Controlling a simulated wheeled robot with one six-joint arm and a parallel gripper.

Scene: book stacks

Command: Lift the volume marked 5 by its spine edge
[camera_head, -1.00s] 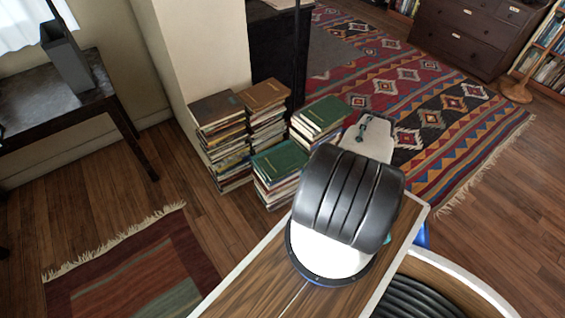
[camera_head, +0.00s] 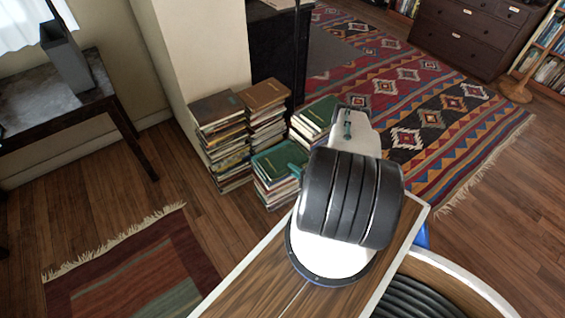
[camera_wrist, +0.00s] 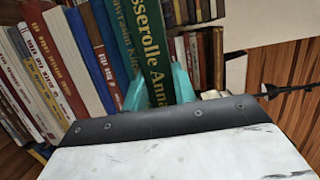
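No number 5 is legible on any book. Several book stacks stand by the wall corner; the front stack has a green book (camera_head: 272,158) on top, and another green-topped stack (camera_head: 314,113) stands behind it. In the head view a teal part of my gripper (camera_head: 298,171) shows at the front stack's right side; my arm hides the rest.
Two brown-topped stacks (camera_head: 216,108) stand against the pale wall corner. In the wrist view, red, blue and white spines (camera_wrist: 62,62) lie close at left. A dark table (camera_head: 50,105) is at left.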

